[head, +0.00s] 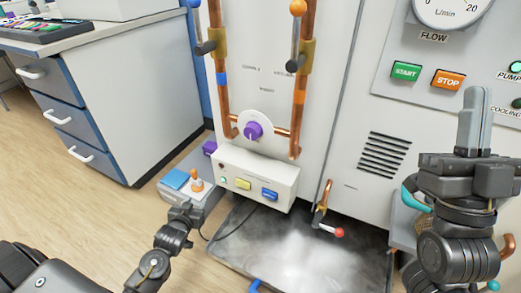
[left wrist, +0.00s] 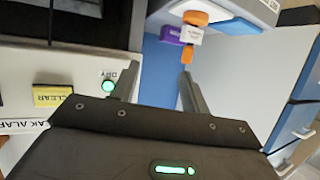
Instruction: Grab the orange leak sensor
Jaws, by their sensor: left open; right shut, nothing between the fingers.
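The orange leak sensor (head: 197,184), orange with a white labelled middle, stands upright on a grey ledge (head: 208,190) left of the alarm box. It also shows in the left wrist view (left wrist: 188,54), beyond the right-hand fingertip and close to its line. My left gripper (head: 185,208) is open and empty just in front of and below the sensor in the head view; its spread fingers show in the left wrist view (left wrist: 158,80). I see no contact with the sensor. My right gripper (head: 474,120) is shut and empty, pointing up at the right.
A blue pad (head: 174,178) and a purple block (head: 210,147) sit near the sensor. The alarm box (head: 257,172) with yellow and blue buttons is to its right. Copper pipes (head: 302,85) rise behind. A drain tap (head: 322,205) hangs over a wet dark tray (head: 225,247). Drawers (head: 85,115) stand left.

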